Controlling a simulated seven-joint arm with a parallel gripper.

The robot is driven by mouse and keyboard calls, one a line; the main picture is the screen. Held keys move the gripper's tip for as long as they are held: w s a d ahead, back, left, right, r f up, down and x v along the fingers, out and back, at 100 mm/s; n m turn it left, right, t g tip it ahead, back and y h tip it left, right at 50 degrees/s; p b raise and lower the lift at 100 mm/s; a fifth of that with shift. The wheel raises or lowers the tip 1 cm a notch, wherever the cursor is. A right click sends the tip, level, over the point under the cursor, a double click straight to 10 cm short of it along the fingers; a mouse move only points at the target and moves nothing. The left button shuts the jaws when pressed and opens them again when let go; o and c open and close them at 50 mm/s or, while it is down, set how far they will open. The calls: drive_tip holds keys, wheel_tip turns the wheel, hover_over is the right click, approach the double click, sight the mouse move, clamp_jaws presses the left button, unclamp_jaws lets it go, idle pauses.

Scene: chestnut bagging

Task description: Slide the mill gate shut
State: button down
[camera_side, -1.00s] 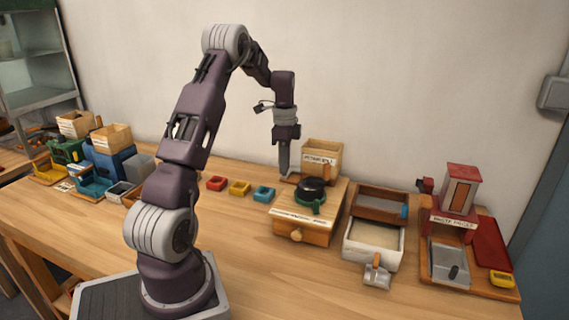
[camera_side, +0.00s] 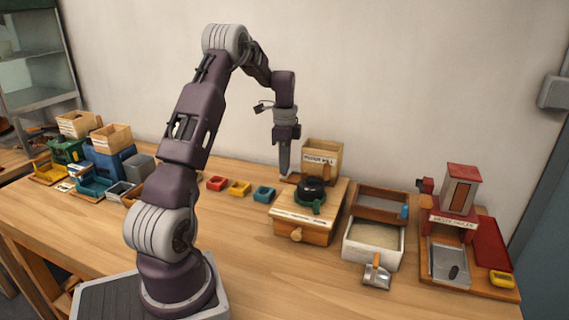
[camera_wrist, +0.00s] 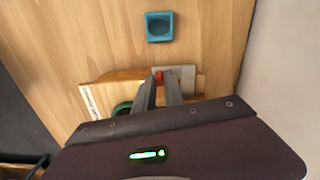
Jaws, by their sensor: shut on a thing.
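The mill (camera_side: 310,222) is a wooden box with a round drawer knob, a dark domed top with a green part (camera_side: 311,205), and a labelled wooden hopper (camera_side: 322,160) behind. My gripper (camera_side: 284,174) points straight down at the hopper's left side. In the wrist view my gripper (camera_wrist: 159,82) is shut on a small red knob (camera_wrist: 158,74) beside a light grey plate (camera_wrist: 183,74), which looks like the mill gate. The fingers and wrist hide part of the plate and most of the mill, so I cannot tell how far the gate is open.
A blue square cup (camera_wrist: 159,27) lies on the table near the mill, with yellow (camera_side: 239,188) and red (camera_side: 217,183) ones left of it. To the right stand a tray of pale grain (camera_side: 374,236), a metal scoop (camera_side: 376,273) and a red-roofed machine (camera_side: 459,190).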

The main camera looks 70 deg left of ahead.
drive_tip(key=shift+w+d, duration=1.05)
drive_tip(key=shift+w, duration=0.05)
drive_tip(key=c, duration=1.4)
unclamp_jaws()
drive_tip(key=shift+r, duration=0.15)
wheel_tip(320, 180, up, 7)
